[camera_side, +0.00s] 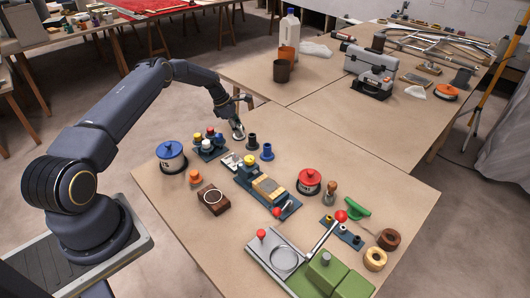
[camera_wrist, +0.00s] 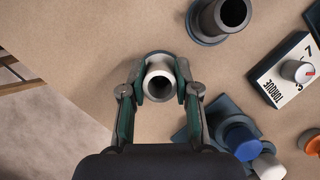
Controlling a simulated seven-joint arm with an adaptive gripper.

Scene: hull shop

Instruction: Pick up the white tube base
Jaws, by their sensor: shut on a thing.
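The white tube base (camera_wrist: 160,77) is between the fingers of my gripper (camera_wrist: 160,92) in the wrist view. I look down into its dark round opening, and a grey rim shows behind it. The fingers press on it from the left and right. In the side view my gripper (camera_side: 237,122) is at the table's far left edge with the white tube base (camera_side: 238,133) under it. I cannot tell whether its underside touches the table.
A dark tube base (camera_wrist: 222,18) stands close by; a blue one (camera_side: 267,152) is to its right. A rack of capped bottles (camera_side: 209,150) and a torque box (camera_wrist: 285,72) are near. The table (camera_side: 300,140) is bare toward the back.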

